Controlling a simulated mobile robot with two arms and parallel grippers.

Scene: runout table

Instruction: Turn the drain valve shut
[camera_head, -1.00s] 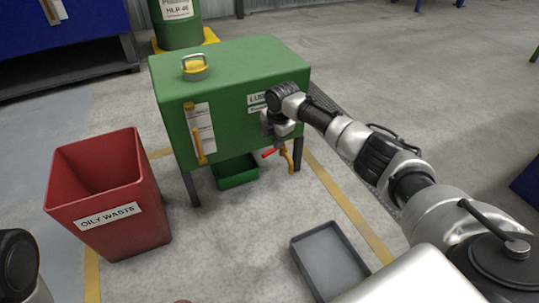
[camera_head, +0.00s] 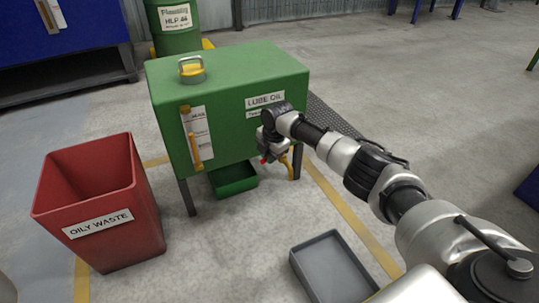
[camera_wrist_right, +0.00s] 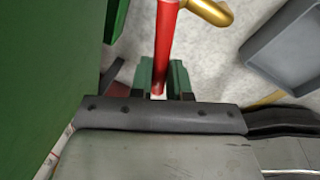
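The drain valve is a brass-yellow fitting (camera_head: 292,162) under the right front edge of the green lube oil tank (camera_head: 225,105). Its red lever shows as a small tip (camera_head: 263,160) in the head view, mostly hidden by my right gripper (camera_head: 272,148). In the right wrist view the red lever (camera_wrist_right: 166,45) runs down from the brass pipe (camera_wrist_right: 212,12) to between two green-looking pieces that look like my right fingers (camera_wrist_right: 164,80). Whether they press on the lever cannot be told. My left gripper is out of view.
A green drip tray (camera_head: 234,188) lies under the tank. A red oily waste bin (camera_head: 112,238) stands to the left. A grey tray (camera_head: 330,270) lies on the floor in front. A drum (camera_head: 175,35) stands behind the tank. The concrete floor between bin and grey tray is clear.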

